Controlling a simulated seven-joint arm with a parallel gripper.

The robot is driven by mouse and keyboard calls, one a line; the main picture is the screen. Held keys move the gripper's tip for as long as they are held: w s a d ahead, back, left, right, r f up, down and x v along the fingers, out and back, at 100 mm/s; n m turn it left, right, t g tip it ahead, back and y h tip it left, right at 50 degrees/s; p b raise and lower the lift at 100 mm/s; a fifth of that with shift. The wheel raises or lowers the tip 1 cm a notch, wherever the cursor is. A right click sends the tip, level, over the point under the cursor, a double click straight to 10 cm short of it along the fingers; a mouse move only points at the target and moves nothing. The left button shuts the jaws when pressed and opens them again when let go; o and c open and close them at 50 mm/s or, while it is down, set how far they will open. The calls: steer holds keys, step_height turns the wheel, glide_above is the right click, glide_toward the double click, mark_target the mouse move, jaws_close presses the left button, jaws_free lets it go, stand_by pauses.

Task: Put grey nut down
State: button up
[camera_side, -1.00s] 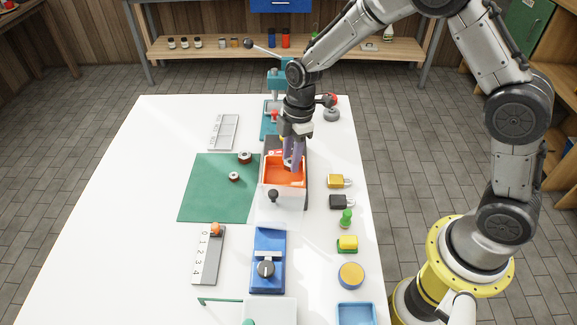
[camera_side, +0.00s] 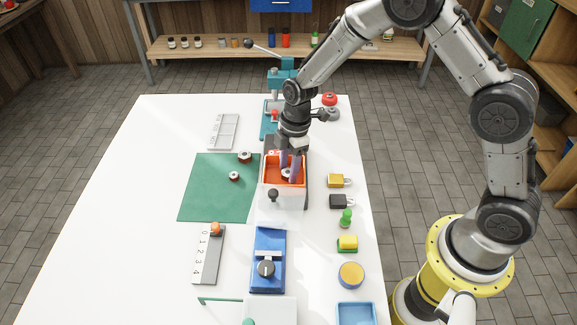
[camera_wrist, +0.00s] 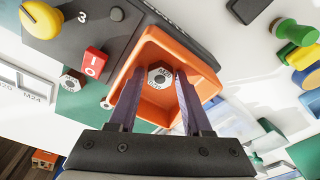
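The grey nut (camera_wrist: 158,76), a hexagon with a dark hole and a label on its face, lies on the floor of an orange tray (camera_wrist: 205,88) in the wrist view. In the side view the nut (camera_side: 286,174) shows small inside the orange tray (camera_side: 270,180). My gripper (camera_wrist: 161,72) reaches down into the tray, its two purple fingers spread on either side of the nut, with a gap visible on both sides. In the side view my gripper (camera_side: 289,172) stands over the tray with its fingers apart.
Two other nuts (camera_side: 245,157) (camera_side: 234,176) lie on the green mat (camera_side: 210,190). The table's left side is clear.

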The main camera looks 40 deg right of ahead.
steer(key=shift+r, duration=0.1)
step_height(320, 180, up, 12)
steer(key=d, duration=0.1)
steer(key=shift+s+d+r, duration=0.15)
steer(key=shift+s+d, duration=0.05)
steer(key=shift+s, duration=0.05)
steer(key=s+d+r+m+t, duration=0.2)
steer(key=s+r+m, duration=0.2)
steer(key=s+r, duration=0.35)
steer(key=s+d+r+m+t, duration=0.1)
steer(key=s+d+r+m, duration=0.1)
steer(key=s+m, duration=0.3)
steer(key=s+d+r+m+t+h, duration=0.1)
steer(key=s+m, duration=0.5)
steer(key=s, duration=0.8)
steer(key=shift+d+r+t, duration=0.6)
steer(key=shift+d+r, duration=0.25)
steer(key=shift+d, duration=0.1)
